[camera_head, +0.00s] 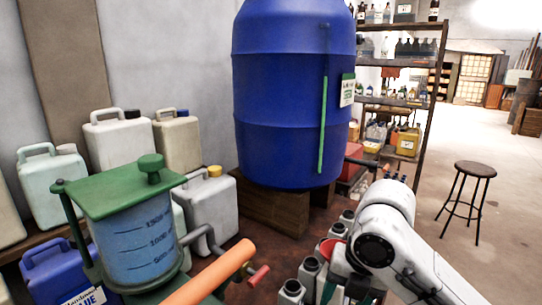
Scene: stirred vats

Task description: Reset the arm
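My white arm (408,246) reaches in from the lower right corner. Its rounded joint with a dark round cap stands in front of several grey containers on the floor. I cannot make out my gripper's fingers; the lower end of the arm is lost among dark parts at the bottom edge. Nothing held by the arm can be seen.
A green-framed vat (135,246) with blue liquid and an orange pipe (210,276) stand at the lower left. Pale jugs (120,140) line the wall. A large blue tank (285,100) stands at centre, shelves (395,102) behind. Open floor surrounds a stool (475,168).

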